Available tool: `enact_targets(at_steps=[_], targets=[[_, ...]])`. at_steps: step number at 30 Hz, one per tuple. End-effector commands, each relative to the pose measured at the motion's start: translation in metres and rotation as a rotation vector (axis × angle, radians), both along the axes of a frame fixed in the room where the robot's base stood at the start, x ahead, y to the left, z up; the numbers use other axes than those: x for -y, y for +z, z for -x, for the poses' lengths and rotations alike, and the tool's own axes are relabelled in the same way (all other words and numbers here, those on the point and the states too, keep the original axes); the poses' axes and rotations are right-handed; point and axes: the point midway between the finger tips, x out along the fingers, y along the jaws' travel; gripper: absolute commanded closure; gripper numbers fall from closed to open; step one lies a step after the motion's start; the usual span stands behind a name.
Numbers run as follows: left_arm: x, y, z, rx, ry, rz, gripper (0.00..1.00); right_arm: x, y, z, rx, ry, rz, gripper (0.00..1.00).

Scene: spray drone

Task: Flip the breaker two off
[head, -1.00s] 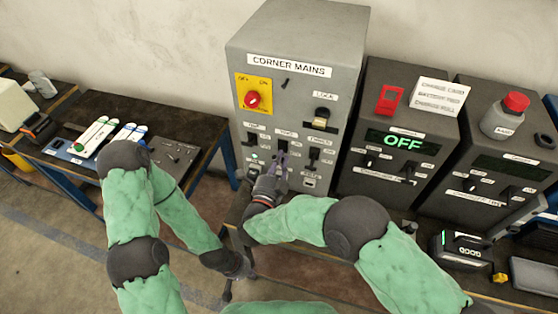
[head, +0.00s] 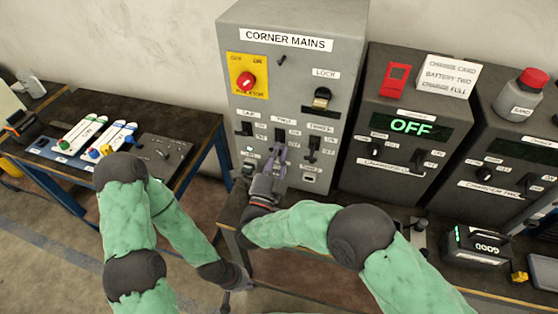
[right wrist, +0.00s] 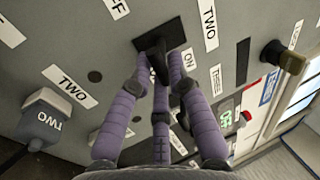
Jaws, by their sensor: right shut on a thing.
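The grey CORNER MAINS cabinet (head: 292,75) stands in the middle of the head view. Its breaker two switch (head: 281,136), a black lever in a dark slot under a TWO label, is in the middle of the breaker row. My right gripper (head: 275,160) is at this switch from below. In the right wrist view, its purple fingers (right wrist: 160,85) are shut around the black lever (right wrist: 156,58), beside the TWO and ON labels. The fingers partly hide the lever, so its setting is unclear. My left gripper (head: 238,284) hangs low, away from the cabinet; its fingers are unclear.
Breaker one (head: 245,129) and breaker three (head: 314,145) flank the switch closely. A red isolator knob (head: 246,80) is above. A plug marked TWO (right wrist: 48,115) sits near the fingers. A charger showing OFF (head: 410,127) stands right; a workbench (head: 190,112) stands left.

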Motion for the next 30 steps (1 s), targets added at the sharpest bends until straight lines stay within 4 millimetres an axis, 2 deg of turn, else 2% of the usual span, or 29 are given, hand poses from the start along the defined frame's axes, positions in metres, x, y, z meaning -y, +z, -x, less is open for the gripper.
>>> enact_targets(at_steps=[1,10,25,26,27,28,30], targets=[[0.0,-0.011,0.0,0.0,0.0,0.0,1.0,-0.007,-0.005,-0.001,0.016,0.022,0.007,1.0],[0.0,-0.041,0.0,0.0,0.0,0.0,1.0,-0.007,-0.009,-0.003,0.1,0.023,0.035,1.0],[0.0,-0.045,0.0,0.0,0.0,0.0,1.0,-0.007,-0.006,-0.002,0.124,0.024,0.045,1.0],[0.0,-0.045,0.0,0.0,0.0,0.0,1.0,-0.007,-0.007,-0.002,0.124,0.024,0.045,0.73],[0.0,-0.046,0.0,0.0,0.0,0.0,1.0,-0.007,-0.007,-0.002,0.123,0.024,0.044,0.62],[0.0,-0.046,0.0,0.0,0.0,0.0,1.0,-0.007,-0.007,-0.002,0.123,0.023,0.045,0.55],[0.0,-0.046,0.0,0.0,0.0,0.0,1.0,-0.006,-0.007,-0.003,0.123,0.02,0.044,0.55]])
